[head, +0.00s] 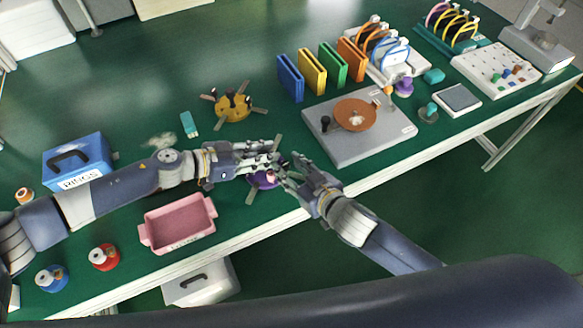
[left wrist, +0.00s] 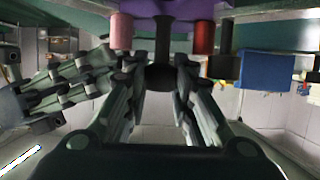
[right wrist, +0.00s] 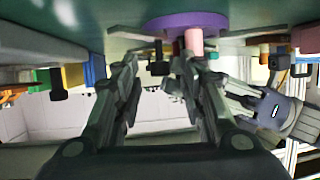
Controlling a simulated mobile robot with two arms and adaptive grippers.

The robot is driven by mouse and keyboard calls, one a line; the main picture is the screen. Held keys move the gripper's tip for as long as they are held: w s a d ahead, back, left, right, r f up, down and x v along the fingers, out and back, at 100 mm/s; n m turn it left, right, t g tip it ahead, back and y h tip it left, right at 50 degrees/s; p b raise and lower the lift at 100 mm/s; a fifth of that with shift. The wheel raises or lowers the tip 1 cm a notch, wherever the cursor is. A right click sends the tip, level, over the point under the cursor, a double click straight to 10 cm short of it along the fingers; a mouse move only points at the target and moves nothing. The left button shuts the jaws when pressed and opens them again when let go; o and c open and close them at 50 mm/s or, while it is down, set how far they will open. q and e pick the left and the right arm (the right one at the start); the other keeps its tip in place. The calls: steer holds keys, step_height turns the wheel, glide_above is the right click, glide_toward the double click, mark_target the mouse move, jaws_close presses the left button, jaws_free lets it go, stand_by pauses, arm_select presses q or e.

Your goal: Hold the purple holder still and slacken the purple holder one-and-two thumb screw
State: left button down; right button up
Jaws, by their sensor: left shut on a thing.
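The purple holder (head: 263,181) is on the green bench near its front edge, partly hidden by my grippers. It also shows at the top of the left wrist view (left wrist: 175,8) and the right wrist view (right wrist: 187,22). My left gripper (head: 268,160) is shut on a dark post (left wrist: 162,45) of the holder. A pink post (left wrist: 121,32) and a red post (left wrist: 204,36) stand beside it. My right gripper (head: 284,172) is open at the holder's right side. A small dark screw (right wrist: 158,58) shows between its fingers, apart from both; which thumb screw it is, I cannot tell.
A pink tray (head: 180,222) is left of the holder, and a grey lapping plate (head: 365,142) is to the right. A yellow holder (head: 233,107) and a teal block (head: 189,124) lie behind. A blue box (head: 75,162) stands at the left.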

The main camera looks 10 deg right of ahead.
jaws_close()
steer(key=shift+n+y, duration=0.3)
steer(key=shift+n, duration=0.1)
steer(key=shift+w+d+n+g+y, duration=0.15)
steer(key=shift+n+g+y, duration=0.85)
steer(key=shift+n+y, duration=0.2)
steer(key=shift+w+r+n+g+y, duration=0.1)
steer(key=shift+w+n+g+y, duration=0.05)
steer(key=shift+n+g+y, duration=0.5)
steer(key=shift+w+r+n+g+y, duration=0.1)
steer(key=shift+n+g+y, duration=0.35)
steer(key=shift+n+g, duration=0.25)
steer(key=shift+w+n+g+y, duration=0.1)
steer(key=shift+n+g+y, duration=0.2)
steer(key=shift+n+g, duration=0.2)
steer(key=shift+w+d+f+n+g, duration=0.15)
steer(key=shift+d+n+g, duration=0.1)
steer(key=shift+d+n, duration=0.1)
